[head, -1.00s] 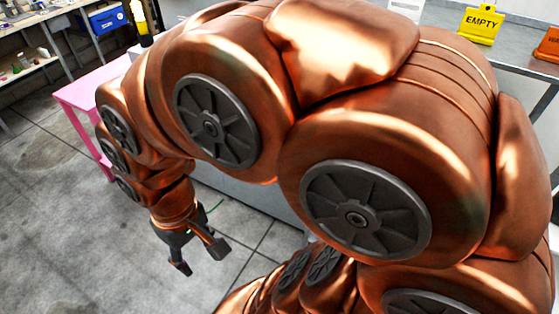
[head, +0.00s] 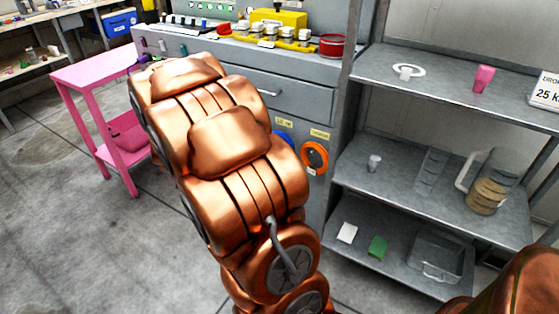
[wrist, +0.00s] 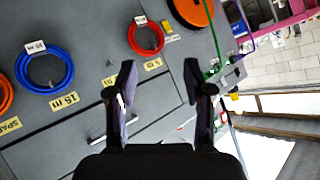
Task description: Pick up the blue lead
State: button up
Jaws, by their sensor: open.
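A blue coiled lead (wrist: 45,68) hangs on the grey cabinet front at the left of the wrist view, with a white tag on it. In the head view the blue lead (head: 284,137) shows only in part, beside my arm. My gripper (wrist: 160,82) is open and empty in the wrist view, its fingers wide apart. The blue lead lies to the left of both fingers, apart from them. A red coil (wrist: 146,37) hangs above and between the fingers. In the head view my gripper is hidden behind my arm.
An orange coil (head: 315,157) hangs beside the blue lead. The grey bench (head: 300,75) carries a yellow box and a red tin. Grey shelves (head: 390,190) with small items stand at right. A pink table (head: 95,72) stands at left. Floor at lower left is clear.

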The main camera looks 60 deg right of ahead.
jog(key=s+d+f+m+g+h+b, duration=0.25)
jog(key=s+d+f+h+b, duration=0.25)
jog(key=d, duration=0.5)
jog(key=s+d+f+m+g+h+b, duration=0.1)
jog(key=s+d+f+m+h+b, duration=0.3)
jog(key=d, duration=0.6)
jog(key=f+b+x, duration=0.1)
jog(key=b+x, duration=0.2)
jog(key=x, duration=0.4)
jog(key=shift+f+n+b, duration=0.2)
jog(key=shift+n+b, duration=0.15)
jog(key=shift+n, duration=0.1)
grip_shut()
